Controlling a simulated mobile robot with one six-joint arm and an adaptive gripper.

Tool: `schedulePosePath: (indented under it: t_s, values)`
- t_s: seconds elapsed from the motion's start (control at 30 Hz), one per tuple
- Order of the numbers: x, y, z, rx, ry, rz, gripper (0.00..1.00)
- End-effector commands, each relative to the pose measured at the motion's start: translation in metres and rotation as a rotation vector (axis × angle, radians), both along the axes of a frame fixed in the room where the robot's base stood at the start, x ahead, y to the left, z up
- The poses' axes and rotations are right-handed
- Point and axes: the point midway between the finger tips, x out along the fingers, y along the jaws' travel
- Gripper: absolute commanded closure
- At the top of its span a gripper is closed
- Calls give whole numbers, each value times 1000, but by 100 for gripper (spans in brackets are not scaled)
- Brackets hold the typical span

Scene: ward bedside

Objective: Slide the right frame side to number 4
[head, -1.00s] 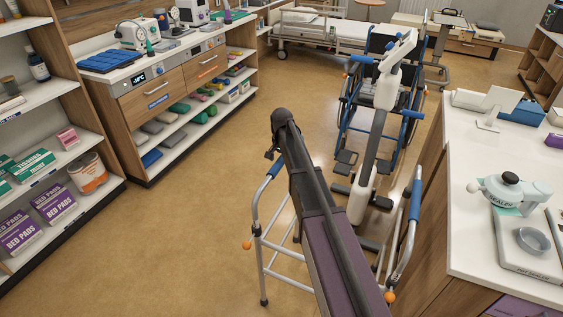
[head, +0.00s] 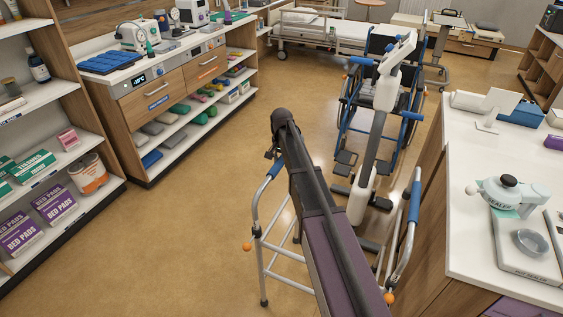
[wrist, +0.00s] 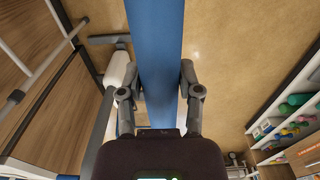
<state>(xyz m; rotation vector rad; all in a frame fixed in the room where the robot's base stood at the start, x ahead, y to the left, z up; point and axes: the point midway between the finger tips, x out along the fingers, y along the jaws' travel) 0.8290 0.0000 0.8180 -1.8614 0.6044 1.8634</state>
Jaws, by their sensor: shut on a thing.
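The walking frame (head: 262,258) has silver tubes, blue grips and orange knobs and stands in front of me. My gripper (wrist: 160,95) is shut on a blue grip (wrist: 155,45), with one finger on each side. In the head view this is the picture-left grip (head: 269,172), and my arm hides part of that side. The other side, with its blue grip (head: 414,201), stands free at picture right. No number scale is readable, and I cannot tell its setting.
A patient lift (head: 361,190) and a wheelchair (head: 350,130) stand just beyond the frame. A counter with a sealer (head: 515,192) is close on the right. Shelves (head: 85,140) and a drawer bench (head: 160,97) line the left. The floor (head: 190,230) between them and the frame is clear.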

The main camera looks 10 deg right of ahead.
Motion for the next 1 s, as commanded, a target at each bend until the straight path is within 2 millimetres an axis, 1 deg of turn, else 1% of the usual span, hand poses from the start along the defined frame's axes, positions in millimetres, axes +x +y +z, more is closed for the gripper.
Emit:
schedulePosePath:
  t_s: [0.03,1.0]
  values:
    - [1,0,4,-1,-1,0,96]
    - [1,0,38,0,-2,0,96]
